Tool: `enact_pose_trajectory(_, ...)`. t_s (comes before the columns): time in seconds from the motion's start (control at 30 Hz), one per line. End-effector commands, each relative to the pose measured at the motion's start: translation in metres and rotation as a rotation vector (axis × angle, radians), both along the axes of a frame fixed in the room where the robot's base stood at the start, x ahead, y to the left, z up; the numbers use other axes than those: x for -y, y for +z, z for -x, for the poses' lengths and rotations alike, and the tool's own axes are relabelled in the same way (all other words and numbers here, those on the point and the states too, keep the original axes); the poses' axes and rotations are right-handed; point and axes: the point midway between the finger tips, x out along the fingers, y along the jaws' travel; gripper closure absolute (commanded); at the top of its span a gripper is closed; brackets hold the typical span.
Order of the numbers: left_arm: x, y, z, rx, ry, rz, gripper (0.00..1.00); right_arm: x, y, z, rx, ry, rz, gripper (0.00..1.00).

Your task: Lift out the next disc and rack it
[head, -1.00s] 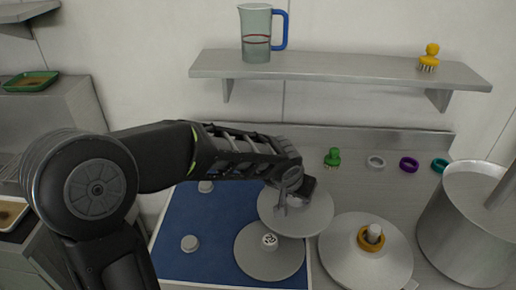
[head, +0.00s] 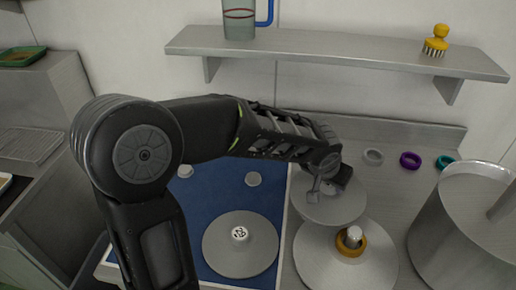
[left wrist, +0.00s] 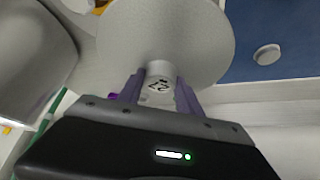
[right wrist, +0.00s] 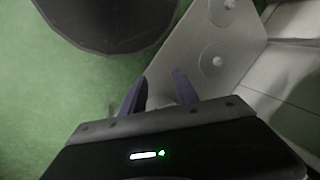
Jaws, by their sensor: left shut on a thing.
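My left gripper (head: 316,190) is shut on the marked hub (left wrist: 160,72) of a grey disc. In the head view this held disc (head: 335,207) is just right of the blue mat (head: 213,202) and partly overlaps a larger pale disc (head: 318,262) in the picture. That larger disc has a yellow ring (head: 341,246) around its metal centre post (head: 354,234). Another grey disc (head: 240,262), with a marked hub (head: 240,233), lies on the mat. In the right wrist view my right gripper (right wrist: 155,80) is open with nothing visible between its fingers.
A metal vat (head: 455,235) stands at the right. Grey (head: 373,156), purple (head: 410,160) and teal (head: 445,162) rings are along the back. A wall shelf (head: 330,54) carries a jug (head: 239,20) and a yellow brush (head: 436,42).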

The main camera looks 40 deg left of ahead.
Motion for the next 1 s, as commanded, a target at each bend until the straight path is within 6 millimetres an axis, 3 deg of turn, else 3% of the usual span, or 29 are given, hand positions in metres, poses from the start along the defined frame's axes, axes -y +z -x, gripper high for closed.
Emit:
enact_pose_trajectory(0.07, 0.0, 0.001, -0.001, 0.003, 0.0, 0.001, 1.0, 0.0, 0.0, 0.0, 0.0, 0.0, 0.0, 0.63)
enact_pose_trajectory(0.2, -0.004, 0.0, -0.002, 0.002, 0.006, 0.001, 1.0, 0.0, -0.001, 0.0, 0.0, 0.0, 0.0, 0.51)
enact_pose_trajectory(0.3, -0.016, -0.002, -0.004, 0.001, 0.028, 0.005, 1.0, 0.0, -0.003, 0.0, 0.001, 0.0, -0.001, 0.43)
enact_pose_trajectory(0.37, -0.028, -0.004, -0.007, 0.0, 0.048, 0.006, 1.0, 0.0, -0.005, -0.001, 0.001, 0.001, -0.001, 0.43)
enact_pose_trajectory(0.47, -0.059, -0.008, -0.011, -0.002, 0.099, 0.01, 1.0, 0.0, -0.01, -0.001, 0.004, 0.001, -0.002, 0.43)
enact_pose_trajectory(0.8, -0.202, -0.017, -0.007, 0.001, 0.312, 0.007, 1.0, -0.001, -0.026, -0.004, 0.011, 0.003, -0.007, 0.43)
enact_pose_trajectory(0.9, -0.229, -0.017, -0.001, 0.002, 0.35, 0.004, 1.0, -0.002, -0.029, -0.004, 0.012, 0.003, -0.008, 0.43)
enact_pose_trajectory(1.0, -0.244, -0.017, 0.002, 0.002, 0.37, 0.0, 1.0, -0.002, -0.03, -0.004, 0.012, 0.003, -0.008, 0.43)
